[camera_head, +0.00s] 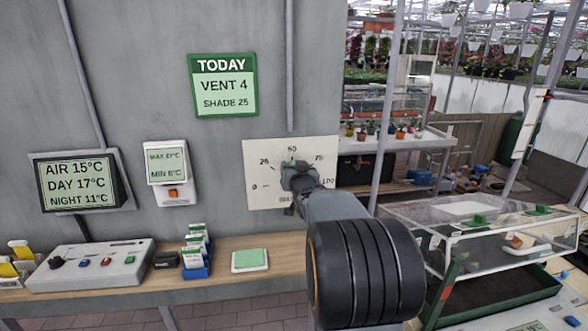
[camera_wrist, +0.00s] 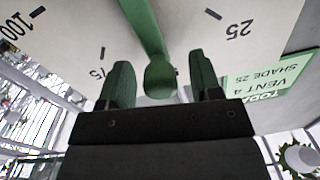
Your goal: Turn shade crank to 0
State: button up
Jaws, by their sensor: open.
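The shade dial (camera_head: 262,200) is a pale plate on the grey wall, marked 0, 25, 50, 75 and 100. The green shade crank (camera_wrist: 148,28) runs to a round knob (camera_wrist: 160,76) in the wrist view, which sees the dial upside down. The crank points up, about towards 50. My gripper (camera_head: 293,172) is in front of the dial's upper middle and hides most of the crank in the head view. In the wrist view my gripper (camera_wrist: 160,72) is open, with one finger on each side of the knob and gaps visible on both sides.
A green sign (camera_head: 223,86) reads "TODAY, VENT 4, SHADE 25". A wooden shelf (camera_head: 222,258) below the dial carries a control box (camera_head: 90,268), seed packets (camera_head: 196,253) and a green pad (camera_head: 249,260). A clear-lidded planter (camera_head: 470,220) stands to the right.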

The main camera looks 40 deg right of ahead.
grip_shut()
dwell(0.5)
